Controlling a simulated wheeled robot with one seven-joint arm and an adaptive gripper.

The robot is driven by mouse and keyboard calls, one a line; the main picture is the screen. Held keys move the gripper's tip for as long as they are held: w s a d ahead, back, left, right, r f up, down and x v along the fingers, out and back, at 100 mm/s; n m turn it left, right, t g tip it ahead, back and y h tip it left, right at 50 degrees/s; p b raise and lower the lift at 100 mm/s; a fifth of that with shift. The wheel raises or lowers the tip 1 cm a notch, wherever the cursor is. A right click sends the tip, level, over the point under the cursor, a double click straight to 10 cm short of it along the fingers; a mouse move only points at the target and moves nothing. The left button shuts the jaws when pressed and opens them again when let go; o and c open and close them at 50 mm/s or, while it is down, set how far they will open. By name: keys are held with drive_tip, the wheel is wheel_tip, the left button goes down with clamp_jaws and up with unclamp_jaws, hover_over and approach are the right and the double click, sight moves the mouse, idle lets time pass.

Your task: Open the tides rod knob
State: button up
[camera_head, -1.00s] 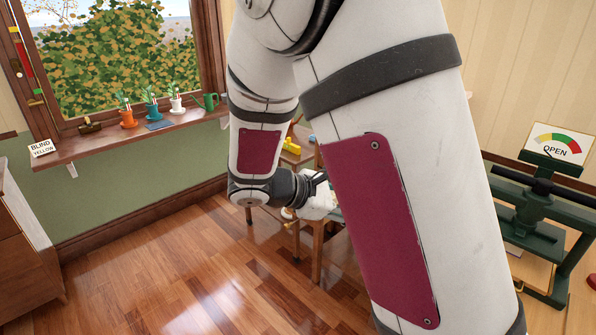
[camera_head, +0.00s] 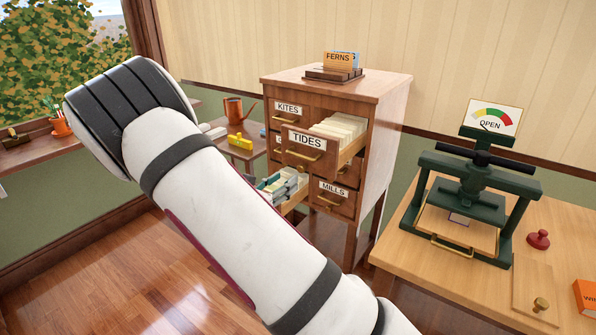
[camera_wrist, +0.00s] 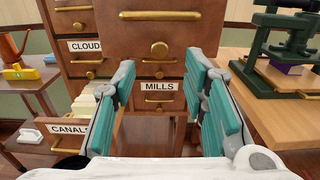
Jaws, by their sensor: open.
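The TIDES drawer (camera_head: 304,146) stands pulled out of the wooden cabinet, filled with cream cards. In the wrist view its front (camera_wrist: 160,32) fills the top centre, with a brass handle (camera_wrist: 160,15) and, below that, a brass rod knob (camera_wrist: 159,49). The label is out of that view. My gripper (camera_wrist: 160,74) is open and empty, its teal fingers spread to the left and right below the knob. The fingers appear apart from the knob and drawer.
The CANALS drawer (camera_wrist: 70,128) is open at lower left, with cards inside. The MILLS drawer (camera_head: 331,198) is closed below TIDES. A green press (camera_head: 470,185) stands on a table (camera_head: 400,243) to the right. A small table (camera_head: 240,150) stands left of the cabinet.

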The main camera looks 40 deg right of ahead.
sight(300, 169)
drive_tip(key=x, duration=0.8)
